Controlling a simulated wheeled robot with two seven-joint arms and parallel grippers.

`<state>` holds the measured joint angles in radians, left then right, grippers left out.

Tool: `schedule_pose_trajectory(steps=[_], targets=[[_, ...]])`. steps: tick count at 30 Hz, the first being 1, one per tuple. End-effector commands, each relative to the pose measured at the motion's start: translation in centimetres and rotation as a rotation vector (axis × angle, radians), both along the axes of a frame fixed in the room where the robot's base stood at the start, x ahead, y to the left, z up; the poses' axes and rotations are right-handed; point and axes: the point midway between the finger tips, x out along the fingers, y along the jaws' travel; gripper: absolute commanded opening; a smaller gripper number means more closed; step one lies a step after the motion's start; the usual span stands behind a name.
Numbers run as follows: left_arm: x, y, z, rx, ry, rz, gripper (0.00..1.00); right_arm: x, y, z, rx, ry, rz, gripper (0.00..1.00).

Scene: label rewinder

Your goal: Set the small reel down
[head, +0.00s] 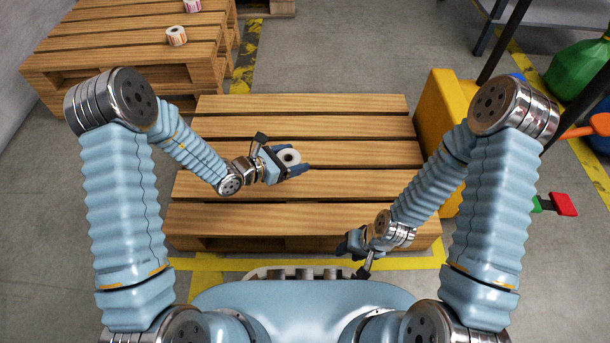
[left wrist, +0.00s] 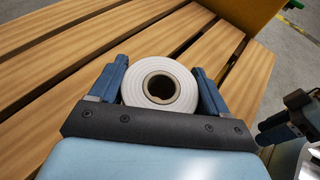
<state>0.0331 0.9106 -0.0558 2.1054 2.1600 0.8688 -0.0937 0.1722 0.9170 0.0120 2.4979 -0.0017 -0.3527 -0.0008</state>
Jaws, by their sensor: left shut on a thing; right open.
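The small reel (head: 289,157) is a white roll with a dark hollow core. In the head view it sits between the fingers of my left gripper (head: 286,164), over the middle of the wooden pallet (head: 340,154). In the left wrist view the reel (left wrist: 160,86) lies between the two blue fingers of my left gripper (left wrist: 161,88), its round face towards the camera. I cannot tell whether the reel touches the slats. My right gripper (head: 352,248) is open near the pallet's front right edge, partly hidden by its own wrist.
A second pallet (head: 120,42) at the upper left carries an orange-marked roll (head: 176,36) and a pink-marked roll (head: 192,5). A yellow block (head: 437,100) stands along the right side. A green container (head: 580,68) is at the far right. The near pallet's slats are mostly bare.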

Motion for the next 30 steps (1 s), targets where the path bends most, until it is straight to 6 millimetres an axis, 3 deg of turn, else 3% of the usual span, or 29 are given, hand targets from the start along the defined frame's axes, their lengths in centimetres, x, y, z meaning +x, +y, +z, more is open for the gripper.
schedule_pose_trajectory(steps=[1, 3, 11, 18, 29, 30], targets=[[-0.1, -0.8, -1.7, 0.001, 0.005, -0.002, 0.41, 0.0, 0.0, -0.8, 0.000, -0.001, 0.000, 0.43], [0.1, -1.7, -2.7, 0.002, 0.003, -0.001, 0.41, 0.0, 0.0, -1.1, 0.000, -0.002, -0.002, 0.43], [0.3, -3.3, -4.4, 0.001, 0.000, 0.001, 0.41, 0.1, 0.0, -1.6, -0.001, -0.003, -0.002, 0.43], [0.3, -3.8, -7.8, 0.002, 0.003, 0.003, 0.41, 0.1, -0.1, -2.6, -0.002, -0.005, -0.003, 0.43], [0.3, -3.7, -8.2, 0.001, 0.002, 0.001, 0.41, 0.1, -0.1, -2.5, -0.002, -0.006, -0.003, 0.43], [0.3, -3.7, -8.2, 0.002, 0.001, 0.002, 0.81, 0.1, -0.1, -2.5, -0.002, -0.006, -0.003, 0.43]])
